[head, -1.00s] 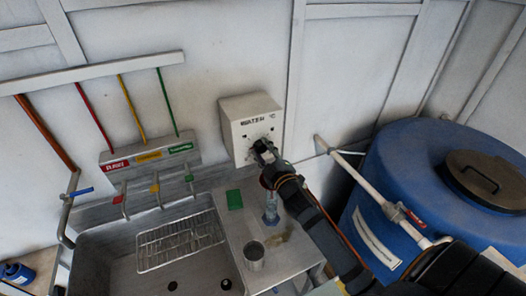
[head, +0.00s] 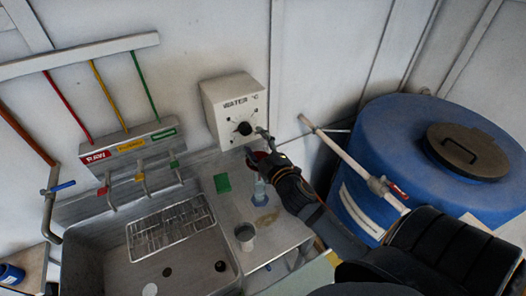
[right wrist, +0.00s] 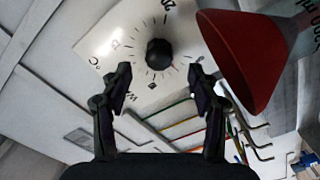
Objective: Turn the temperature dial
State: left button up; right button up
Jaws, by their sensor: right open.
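The temperature dial (head: 243,129) is a round black knob on the white box marked "WATER °C" (head: 233,92) on the wall. In the right wrist view the dial (right wrist: 159,53) sits ahead of and between my fingertips, with tick marks around it. My right gripper (head: 258,146) is below and right of the dial in the head view, apart from it. In the right wrist view my right gripper (right wrist: 160,85) is open and empty, one finger on each side. My left gripper is not in view.
A red funnel (right wrist: 236,60) is close beside my right finger.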

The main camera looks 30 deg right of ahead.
jog(key=s, duration=0.6)
jog(key=shift+s+a, duration=0.25)
jog(key=shift+s, duration=0.15)
